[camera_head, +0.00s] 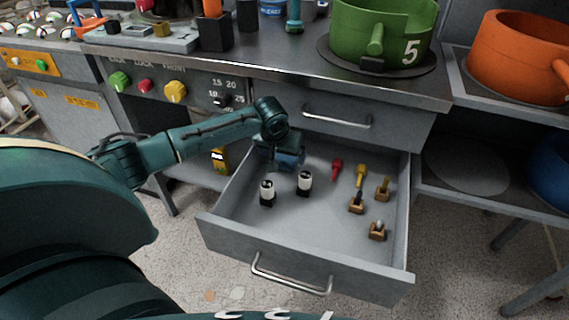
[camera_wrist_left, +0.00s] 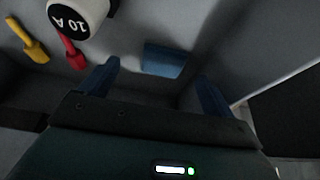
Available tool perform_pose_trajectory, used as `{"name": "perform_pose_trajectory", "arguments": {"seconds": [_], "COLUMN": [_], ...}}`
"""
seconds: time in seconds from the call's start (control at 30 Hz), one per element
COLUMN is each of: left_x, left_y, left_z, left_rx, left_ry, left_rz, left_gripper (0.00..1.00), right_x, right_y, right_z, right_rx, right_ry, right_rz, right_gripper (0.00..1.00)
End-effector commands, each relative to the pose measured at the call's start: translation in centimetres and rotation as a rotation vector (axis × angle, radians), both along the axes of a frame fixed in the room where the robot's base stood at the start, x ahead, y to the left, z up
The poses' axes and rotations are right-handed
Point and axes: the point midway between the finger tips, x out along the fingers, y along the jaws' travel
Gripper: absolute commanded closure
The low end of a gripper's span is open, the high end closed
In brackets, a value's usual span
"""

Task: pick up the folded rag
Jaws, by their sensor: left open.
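The folded rag (camera_wrist_left: 163,60) is a small blue block-like piece on the grey drawer floor in the left wrist view. It lies ahead of and between the two blue fingers of my left gripper (camera_wrist_left: 158,73), which is open; I see no contact between them. In the head view my left gripper (camera_head: 284,157) reaches down into the back left corner of the open drawer (camera_head: 307,226). There the gripper hides the rag, or I cannot tell it from the blue fingers. My right gripper is not in view.
Two white-and-black cylinders (camera_head: 305,183) stand just in front of my left gripper. A red tool (camera_head: 336,169), a yellow tool (camera_head: 361,175) and several wooden-based pieces (camera_head: 377,231) lie to the right. The drawer walls and the counter edge (camera_head: 270,78) are close to my arm.

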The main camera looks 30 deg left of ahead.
Motion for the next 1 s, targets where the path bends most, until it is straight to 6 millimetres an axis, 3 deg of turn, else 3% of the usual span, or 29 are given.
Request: {"name": "perform_pose_trajectory", "arguments": {"seconds": [0.3, 0.6, 1.0], "left_x": [1.6, 1.8, 1.8], "left_y": [1.1, 1.1, 1.2], "left_z": [-4.2, -4.5, -4.5], "left_rx": [0.0, 0.0, 0.0], "left_ry": [0.002, 0.0, 0.0], "left_rz": [0.0, -0.001, -0.001], "left_gripper": [0.11, 0.11, 0.43], "right_x": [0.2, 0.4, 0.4], "right_y": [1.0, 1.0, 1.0], "right_z": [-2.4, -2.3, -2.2], "right_rx": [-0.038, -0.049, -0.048], "right_ry": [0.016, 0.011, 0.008], "right_rz": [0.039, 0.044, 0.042], "right_gripper": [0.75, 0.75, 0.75]}}
